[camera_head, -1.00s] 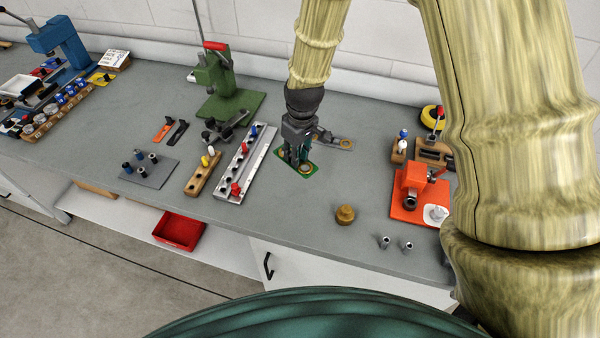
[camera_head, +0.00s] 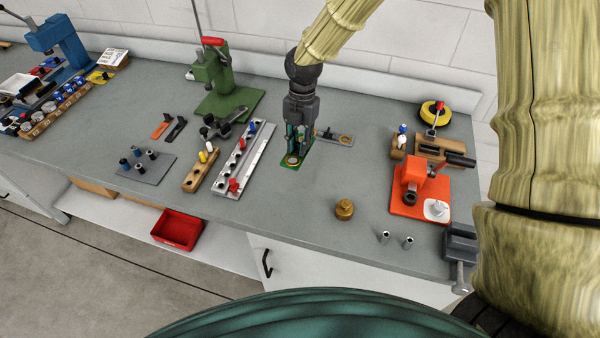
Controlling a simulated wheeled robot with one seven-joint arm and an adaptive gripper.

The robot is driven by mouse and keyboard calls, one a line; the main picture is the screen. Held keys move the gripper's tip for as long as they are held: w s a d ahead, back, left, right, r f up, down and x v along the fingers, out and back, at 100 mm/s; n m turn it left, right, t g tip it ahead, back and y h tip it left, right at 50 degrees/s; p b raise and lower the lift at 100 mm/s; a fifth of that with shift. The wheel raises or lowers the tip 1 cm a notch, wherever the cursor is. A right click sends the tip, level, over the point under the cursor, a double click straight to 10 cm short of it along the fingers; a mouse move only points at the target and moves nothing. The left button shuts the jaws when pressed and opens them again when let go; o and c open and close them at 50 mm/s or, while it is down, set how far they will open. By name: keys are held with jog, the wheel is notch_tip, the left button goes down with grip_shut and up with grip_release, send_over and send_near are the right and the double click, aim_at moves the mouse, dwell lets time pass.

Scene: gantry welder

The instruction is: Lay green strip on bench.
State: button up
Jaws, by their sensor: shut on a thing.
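The green strip (camera_head: 292,162) shows at the middle of the bench, with a round brass-coloured ring at its near end. My gripper (camera_head: 297,152) points down and is shut on the strip, hiding part of its middle. The strip is at or just above the grey bench top (camera_head: 290,210); I cannot tell whether it touches. A grey strip (camera_head: 338,138) with a similar ring lies just right of my gripper.
A white rail with coloured pegs (camera_head: 243,160) lies to the left, and a green press (camera_head: 222,85) stands behind it. A brass knob (camera_head: 344,209) and an orange fixture (camera_head: 420,195) are to the right. Bench in front of the strip is clear.

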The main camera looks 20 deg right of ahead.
aim_at(300, 173)
jog(key=shift+d+r+n, duration=0.1)
jog(key=shift+d+n, duration=0.05)
jog(key=shift+n, duration=0.45)
jog(key=shift+f, duration=0.3)
jog(key=shift+f+p, duration=1.65)
jog(key=shift+f, duration=3.05)
jog(key=o, duration=0.8)
jog(key=shift+f, duration=0.1)
jog(key=shift+o, duration=0.2)
jog(key=shift+w+r, duration=0.1)
jog(key=shift+r, duration=0.1)
jog(key=r+b, duration=0.1)
jog(key=r, duration=0.3)
jog(key=r+b, duration=0.1)
jog(key=r, duration=0.3)
jog(key=w+r+b, duration=0.1)
jog(key=r+b, duration=0.1)
jog(key=r, duration=0.1)
jog(key=shift+d+r, duration=0.4)
